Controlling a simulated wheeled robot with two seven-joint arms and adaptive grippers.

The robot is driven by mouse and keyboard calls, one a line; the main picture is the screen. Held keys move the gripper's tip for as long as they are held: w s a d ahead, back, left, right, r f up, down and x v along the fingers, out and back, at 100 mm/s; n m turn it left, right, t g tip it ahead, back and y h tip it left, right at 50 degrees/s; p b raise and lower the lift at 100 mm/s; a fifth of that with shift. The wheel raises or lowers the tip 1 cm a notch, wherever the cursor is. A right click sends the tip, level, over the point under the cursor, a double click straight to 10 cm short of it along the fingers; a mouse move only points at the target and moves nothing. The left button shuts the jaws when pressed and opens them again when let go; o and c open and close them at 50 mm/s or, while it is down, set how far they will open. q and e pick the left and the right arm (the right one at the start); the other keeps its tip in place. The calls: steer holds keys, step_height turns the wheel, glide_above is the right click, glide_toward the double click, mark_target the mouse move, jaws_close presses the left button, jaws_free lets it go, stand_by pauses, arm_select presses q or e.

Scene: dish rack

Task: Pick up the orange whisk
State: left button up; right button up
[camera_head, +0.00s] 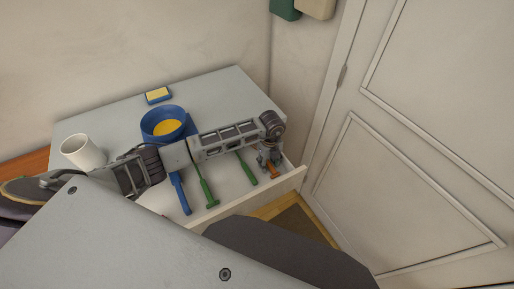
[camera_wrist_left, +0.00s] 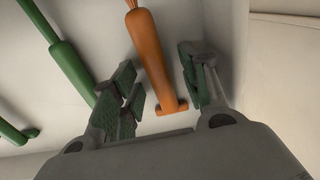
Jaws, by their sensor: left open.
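The orange whisk (camera_head: 273,171) lies in the open drawer near its right end. Only part of its handle shows in the head view, below my left gripper (camera_head: 266,159). In the left wrist view the whisk's orange handle (camera_wrist_left: 148,50) runs between the two open fingers of my left gripper (camera_wrist_left: 160,92). There is a gap on both sides, and the handle's crossbar end points toward the palm. The whisk's head is out of the wrist view. My right gripper is not in view.
The open drawer (camera_head: 290,184) also holds green-handled utensils (camera_head: 207,191) and a blue-handled one (camera_head: 180,195). One green handle (camera_wrist_left: 70,62) lies just left of my left fingers. A blue bowl (camera_head: 148,121), white cup (camera_head: 82,151) and sponge (camera_head: 158,95) stand on the grey top.

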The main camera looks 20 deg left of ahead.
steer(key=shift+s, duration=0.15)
arm_select(q)
steer(key=shift+c, duration=0.7)
jaws_close()
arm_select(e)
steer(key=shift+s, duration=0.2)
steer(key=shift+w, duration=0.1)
arm_select(q)
steer(key=shift+r, duration=0.2)
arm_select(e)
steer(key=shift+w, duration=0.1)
